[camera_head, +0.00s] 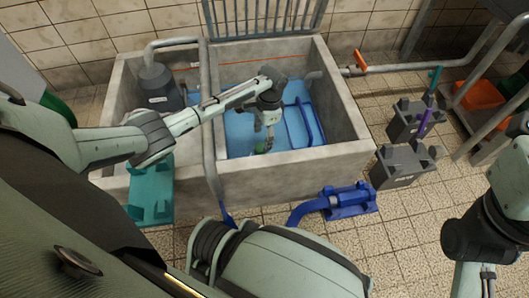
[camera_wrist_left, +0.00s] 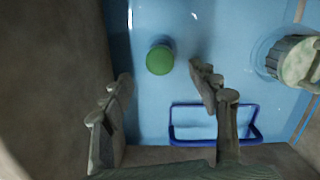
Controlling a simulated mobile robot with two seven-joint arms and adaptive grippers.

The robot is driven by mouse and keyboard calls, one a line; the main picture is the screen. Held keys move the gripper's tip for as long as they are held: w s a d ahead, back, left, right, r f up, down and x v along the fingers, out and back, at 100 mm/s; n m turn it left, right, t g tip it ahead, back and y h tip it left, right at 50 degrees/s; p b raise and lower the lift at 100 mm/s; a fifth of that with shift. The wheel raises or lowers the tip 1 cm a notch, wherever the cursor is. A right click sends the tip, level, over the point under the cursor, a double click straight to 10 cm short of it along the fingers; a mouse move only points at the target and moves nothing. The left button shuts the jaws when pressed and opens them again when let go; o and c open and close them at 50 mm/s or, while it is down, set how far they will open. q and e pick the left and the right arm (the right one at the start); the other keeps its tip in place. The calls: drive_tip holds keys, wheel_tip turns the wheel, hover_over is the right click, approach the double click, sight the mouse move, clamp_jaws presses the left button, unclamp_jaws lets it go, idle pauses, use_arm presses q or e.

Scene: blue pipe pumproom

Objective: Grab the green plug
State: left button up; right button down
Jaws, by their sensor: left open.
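The green plug (camera_head: 260,148) is a small round piece low on the blue floor of the concrete basin, near its front wall. In the left wrist view the green plug (camera_wrist_left: 160,60) lies just beyond and between the lines of my fingers. My left gripper (camera_head: 270,140) reaches down into the basin, directly by the plug, and partly crowds it in the head view. In the left wrist view my left gripper (camera_wrist_left: 163,82) is open and empty, its fingers spread to either side of the plug's line. My right arm shows at the right edge, but its gripper is out of view.
The concrete basin's front wall (camera_head: 290,175) stands close to the plug. A blue tube frame (camera_wrist_left: 215,125) lies right of it. A dark pump (camera_head: 158,88) stands in the left compartment. A grey pipe (camera_head: 208,120) crosses the basin. A blue pump (camera_head: 350,200) lies on the tiles outside.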

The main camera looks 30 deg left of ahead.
sight(261, 146)
use_arm(q)
drive_tip(key=f+b, duration=0.1)
drive_tip(key=f, duration=0.1)
drive_tip(key=f+b, duration=0.1)
drive_tip(key=f, duration=0.2)
drive_tip(key=f+b, duration=0.1)
drive_tip(key=f, duration=0.1)
drive_tip(key=shift+s+a+f+b, duration=0.15)
drive_tip(key=shift+s+a+b, duration=0.1)
drive_tip(key=shift+s+b, duration=0.1)
drive_tip(key=shift+c, duration=0.4)
clamp_jaws()
